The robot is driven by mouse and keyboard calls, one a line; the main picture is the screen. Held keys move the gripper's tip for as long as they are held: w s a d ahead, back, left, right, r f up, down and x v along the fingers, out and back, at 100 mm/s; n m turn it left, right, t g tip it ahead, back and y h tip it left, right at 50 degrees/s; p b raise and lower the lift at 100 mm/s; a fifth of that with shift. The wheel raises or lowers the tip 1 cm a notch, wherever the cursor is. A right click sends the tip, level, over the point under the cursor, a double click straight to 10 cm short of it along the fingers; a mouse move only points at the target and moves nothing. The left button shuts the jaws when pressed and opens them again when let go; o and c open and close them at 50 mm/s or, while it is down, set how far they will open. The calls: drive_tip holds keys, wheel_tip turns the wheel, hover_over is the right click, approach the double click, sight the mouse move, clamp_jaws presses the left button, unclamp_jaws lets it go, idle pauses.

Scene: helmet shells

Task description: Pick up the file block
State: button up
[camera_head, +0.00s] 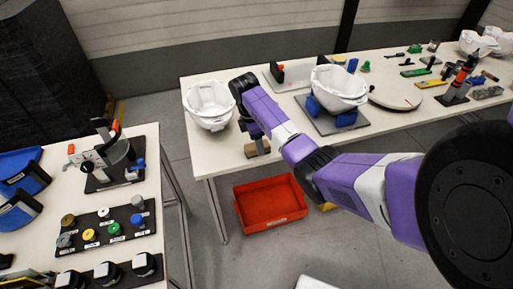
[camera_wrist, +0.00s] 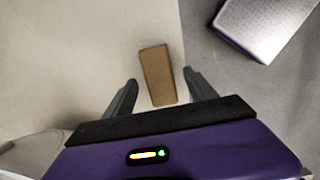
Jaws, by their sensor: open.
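The file block is a small tan-brown rectangular block (camera_wrist: 157,73). In the wrist view it lies on the pale table top near its edge, between and just beyond the fingertips. My gripper (camera_wrist: 160,82) is open, with a dark finger on either side of the block's line and clear space to each. In the head view the block (camera_head: 251,151) sits at the table's front left edge. My gripper (camera_head: 260,144) is right by it there, and one finger partly covers it. I cannot tell the exact height of the fingers above the table.
A white helmet shell (camera_head: 209,104) stands on the table (camera_head: 215,155) left of my gripper. Another shell (camera_head: 339,86) rests on a blue-padded stand to the right. A red bin (camera_head: 270,204) is on the floor below the table edge. A side table (camera_head: 120,200) with parts stands at left.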

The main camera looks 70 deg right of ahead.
drive_tip(key=shift+s+d+f, duration=0.15)
drive_tip(key=shift+f, duration=1.15)
clamp_jaws()
drive_tip(key=shift+r, duration=0.2)
wheel_tip(320, 180, up, 9)
drive_tip(key=shift+r, duration=0.1)
wheel_tip(320, 180, up, 10)
drive_tip(key=p, duration=0.7)
drive_tip(key=shift+r, duration=0.25)
